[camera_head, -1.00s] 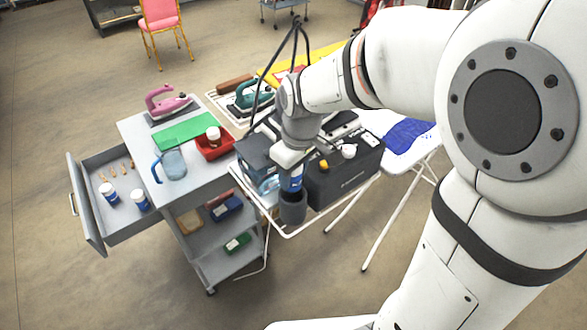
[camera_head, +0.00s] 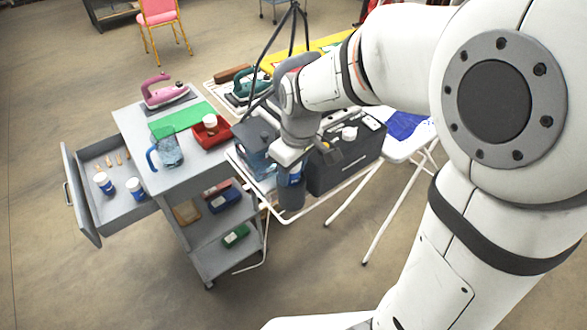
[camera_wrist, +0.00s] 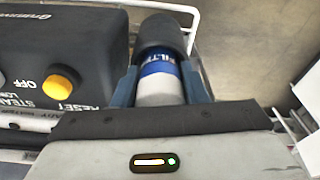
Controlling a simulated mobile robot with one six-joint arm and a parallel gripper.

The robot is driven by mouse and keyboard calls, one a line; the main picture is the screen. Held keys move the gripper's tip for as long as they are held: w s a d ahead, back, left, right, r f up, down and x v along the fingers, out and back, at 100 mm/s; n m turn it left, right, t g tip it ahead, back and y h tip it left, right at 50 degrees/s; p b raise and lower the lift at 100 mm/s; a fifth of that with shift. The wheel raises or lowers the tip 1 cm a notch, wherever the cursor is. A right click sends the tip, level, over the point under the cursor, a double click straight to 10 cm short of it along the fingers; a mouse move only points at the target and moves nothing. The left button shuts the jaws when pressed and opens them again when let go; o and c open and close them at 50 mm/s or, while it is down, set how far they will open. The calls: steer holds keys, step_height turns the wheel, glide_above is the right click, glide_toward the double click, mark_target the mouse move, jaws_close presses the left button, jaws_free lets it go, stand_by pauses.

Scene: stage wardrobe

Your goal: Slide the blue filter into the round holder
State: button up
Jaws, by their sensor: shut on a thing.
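The blue filter (camera_wrist: 158,68), a cylinder with a blue label and white end, lies between the two fingers in the wrist view. My gripper (camera_wrist: 160,80) is shut on it. The round holder (camera_wrist: 160,33), a dark grey cup, is directly beyond the filter, and the filter's far end meets or enters its mouth. How deep it sits is hidden. In the head view my gripper (camera_head: 290,168) points down over the holder (camera_head: 291,196) at the rack's front corner, and the filter is mostly covered there.
The dark steam station (camera_head: 345,165) stands close right of the holder; its yellow knob (camera_wrist: 62,88) shows in the wrist view. White wire rails (camera_wrist: 192,35) run beside the holder. A grey cart (camera_head: 180,180) with an open drawer (camera_head: 120,205) holding two similar canisters stands left.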

steer(key=o, duration=1.1)
steer(key=shift+s+d+f, duration=0.1)
steer(key=shift+s+f, duration=0.05)
steer(key=shift+f, duration=0.25)
steer(key=shift+s+d+f, duration=0.1)
steer(key=shift+s+f, duration=0.05)
steer(key=shift+f, duration=0.25)
steer(key=shift+d+r, duration=0.15)
steer(key=shift+r, duration=2.2)
steer(key=shift+d+r, duration=0.15)
steer(key=shift+r, duration=2.15)
